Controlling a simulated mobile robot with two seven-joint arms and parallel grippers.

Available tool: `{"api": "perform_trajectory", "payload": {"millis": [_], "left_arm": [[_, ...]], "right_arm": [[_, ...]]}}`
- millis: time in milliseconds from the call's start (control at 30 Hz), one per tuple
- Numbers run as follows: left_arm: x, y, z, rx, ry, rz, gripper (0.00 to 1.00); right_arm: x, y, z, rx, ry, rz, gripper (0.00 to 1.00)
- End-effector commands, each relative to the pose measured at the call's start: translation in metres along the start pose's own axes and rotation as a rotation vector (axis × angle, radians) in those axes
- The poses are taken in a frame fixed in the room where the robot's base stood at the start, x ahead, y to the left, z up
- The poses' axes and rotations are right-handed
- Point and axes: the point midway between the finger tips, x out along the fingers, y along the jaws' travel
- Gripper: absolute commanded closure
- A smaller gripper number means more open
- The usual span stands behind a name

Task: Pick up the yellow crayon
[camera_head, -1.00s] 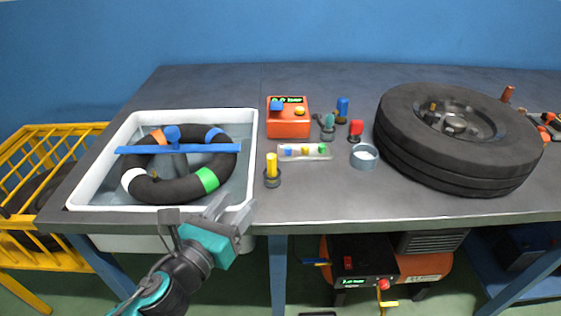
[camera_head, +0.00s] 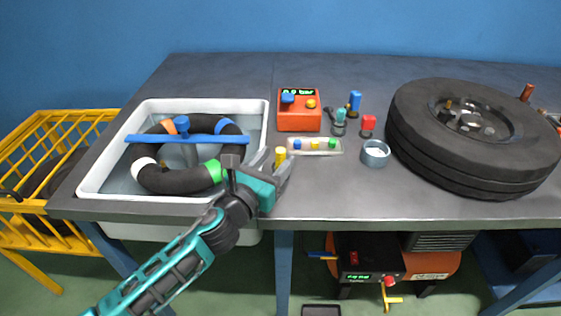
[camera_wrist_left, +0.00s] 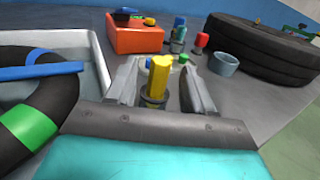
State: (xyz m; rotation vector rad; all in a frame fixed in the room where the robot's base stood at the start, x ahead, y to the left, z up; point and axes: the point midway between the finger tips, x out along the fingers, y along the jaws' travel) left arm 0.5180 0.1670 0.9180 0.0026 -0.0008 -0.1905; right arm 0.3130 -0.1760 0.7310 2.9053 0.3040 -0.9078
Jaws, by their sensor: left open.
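The yellow crayon (camera_head: 280,156) stands upright on the grey bench, left of centre, in a dark round holder (camera_wrist_left: 150,101). My left gripper (camera_head: 276,160) is open, with its fingers around the crayon's spot in the head view. In the left wrist view the crayon (camera_wrist_left: 158,78) shows between the two open fingers, with a gap on each side. The gripper hides the crayon's lower part and holder in the head view. My right gripper is not in view.
A white basin (camera_head: 90,180) with a dark ring tube (camera_head: 170,180) is at the left. An orange box (camera_head: 299,121), a small tray (camera_head: 325,152), a grey cup (camera_head: 375,153), red and blue pegs stand behind and right. A big tyre (camera_head: 470,165) lies at the right.

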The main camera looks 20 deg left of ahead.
Motion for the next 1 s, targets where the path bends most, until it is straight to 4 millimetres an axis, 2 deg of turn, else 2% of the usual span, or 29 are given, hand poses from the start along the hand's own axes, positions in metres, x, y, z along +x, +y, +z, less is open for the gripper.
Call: {"api": "perform_trajectory", "payload": {"millis": [100,200,467,1000], "left_arm": [[0.019,0.000,0.000,-0.002,-0.002,0.000,0.48],[0.027,0.000,-0.001,-0.001,-0.001,0.000,0.48],[0.030,0.000,-0.001,-0.001,0.000,-0.001,0.48],[0.029,0.000,-0.001,-0.001,0.000,0.000,0.97]], "right_arm": [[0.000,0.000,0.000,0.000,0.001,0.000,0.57],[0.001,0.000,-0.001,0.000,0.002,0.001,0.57],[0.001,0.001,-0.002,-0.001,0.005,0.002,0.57],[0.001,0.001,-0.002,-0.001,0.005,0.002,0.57]]}}
